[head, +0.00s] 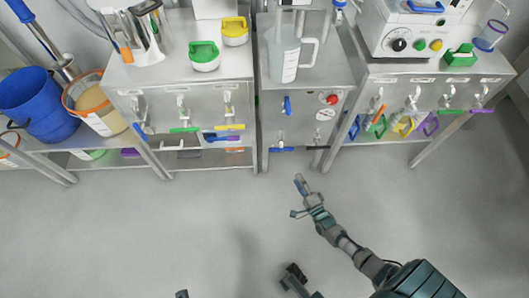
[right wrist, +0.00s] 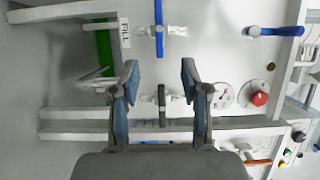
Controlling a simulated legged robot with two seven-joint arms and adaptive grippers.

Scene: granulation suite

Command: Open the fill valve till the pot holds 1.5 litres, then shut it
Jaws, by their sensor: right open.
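The fill valve shows in the right wrist view as a blue lever (right wrist: 160,28) on a white fitting beside a FILL label. In the head view a blue lever (head: 287,105) sits on the middle cabinet's front; I cannot tell if it is the same one. A grey jug with scale marks (head: 285,55), seemingly the pot, stands on that cabinet; its level is unreadable. My right gripper (head: 301,184) is open and empty, before and below the cabinet front. In its wrist view the open fingers (right wrist: 159,80) are apart from the blue lever.
Near the fingers are a black lever (right wrist: 162,105), a gauge (right wrist: 222,95) and a red button (right wrist: 260,98). Another blue lever (right wrist: 275,31) is farther right. Side benches carry coloured handles; a blue bucket (head: 38,100) is at left. The grey floor (head: 180,225) is clear.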

